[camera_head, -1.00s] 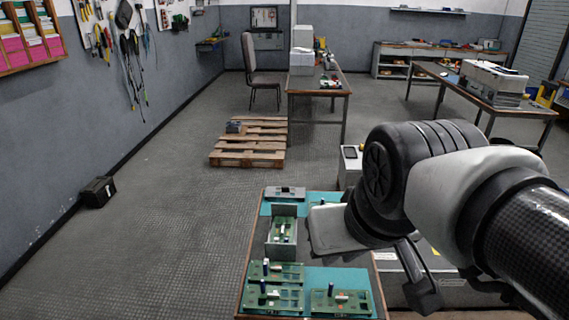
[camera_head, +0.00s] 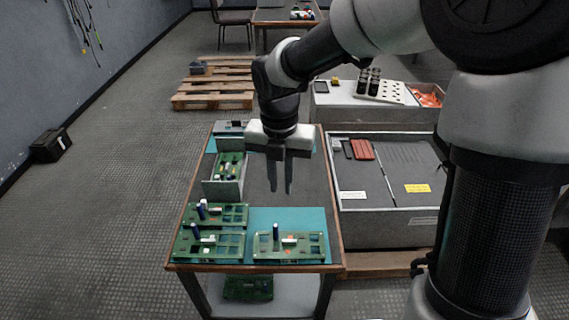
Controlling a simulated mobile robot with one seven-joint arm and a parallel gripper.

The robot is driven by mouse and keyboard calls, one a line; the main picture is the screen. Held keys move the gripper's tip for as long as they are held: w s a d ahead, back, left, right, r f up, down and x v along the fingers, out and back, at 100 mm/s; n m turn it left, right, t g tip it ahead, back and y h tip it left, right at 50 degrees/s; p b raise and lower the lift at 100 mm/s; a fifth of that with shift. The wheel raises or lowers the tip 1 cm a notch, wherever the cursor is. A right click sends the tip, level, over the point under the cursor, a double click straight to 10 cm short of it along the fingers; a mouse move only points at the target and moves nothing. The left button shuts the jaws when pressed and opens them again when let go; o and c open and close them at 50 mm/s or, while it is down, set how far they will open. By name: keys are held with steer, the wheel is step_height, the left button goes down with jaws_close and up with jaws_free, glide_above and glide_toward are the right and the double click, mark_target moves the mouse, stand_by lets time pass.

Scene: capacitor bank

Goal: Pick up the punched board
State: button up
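A white punched board (camera_head: 393,93), with rows of dark holes, lies on the grey case at the back right. Several black cylinders (camera_head: 368,82) stand on its left part and cover some holes. My gripper (camera_head: 281,188) is above the near table, to the left of and nearer than the board. Its two fingers point down with a gap between them, and nothing is between them. Several green circuit boards with cut-outs lie on the near table: one at front left (camera_head: 208,244), one at front right (camera_head: 289,246), and one behind (camera_head: 220,215).
The near table (camera_head: 255,199) has a bare grey middle and a teal mat (camera_head: 315,216). A grey holder (camera_head: 222,189) with another green board stands at its left. A low grey case (camera_head: 390,222) with labels is to the right. A wooden pallet (camera_head: 215,84) lies behind.

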steer(key=a+f+n, duration=0.1)
steer(key=n, duration=0.1)
steer(key=b, duration=0.4)
glide_toward(275, 226)
step_height(275, 226, down, 5)
steer(key=shift+w+d+f+b, duration=0.15)
steer(key=shift+f+b, duration=0.45)
steer(key=shift+f, duration=0.95)
steer(key=shift+w+f+b, duration=0.1)
steer(key=shift+f+b, duration=0.45)
steer(key=shift+f, duration=1.05)
steer(key=shift+c, duration=0.3)
jaws_close()
